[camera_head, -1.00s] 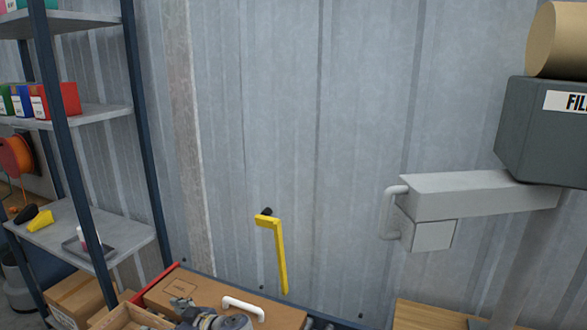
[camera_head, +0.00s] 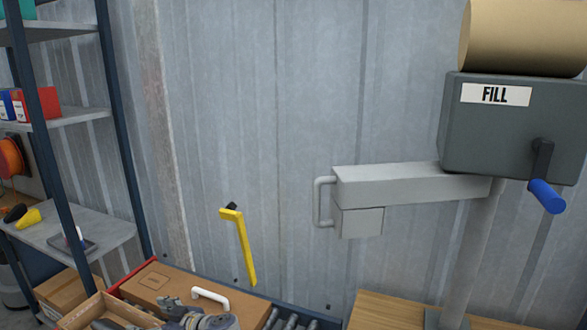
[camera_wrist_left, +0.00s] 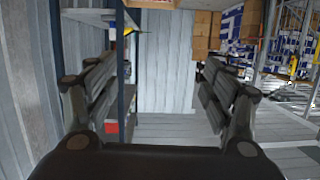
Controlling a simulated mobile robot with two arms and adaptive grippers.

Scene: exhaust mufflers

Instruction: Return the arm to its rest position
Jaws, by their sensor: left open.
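My left gripper (camera_wrist_left: 160,85) shows in the left wrist view with its two dark fingers spread wide apart. Nothing is between them; I see grey corrugated wall and floor through the gap. In the head view, grey jointed parts show at the bottom edge in front of a brown cardboard box (camera_head: 180,286) with a white handle; they are cut off, and I cannot tell a gripper there. My right gripper is in neither view.
A grey machine labelled FILL (camera_head: 480,125) with a blue-handled crank (camera_head: 546,196) stands at right above a wooden top (camera_head: 385,312). A yellow lever (camera_head: 240,245) rises behind the box. Metal shelving (camera_head: 75,115) stands at left. Rollers (camera_head: 297,322) lie right of the box.

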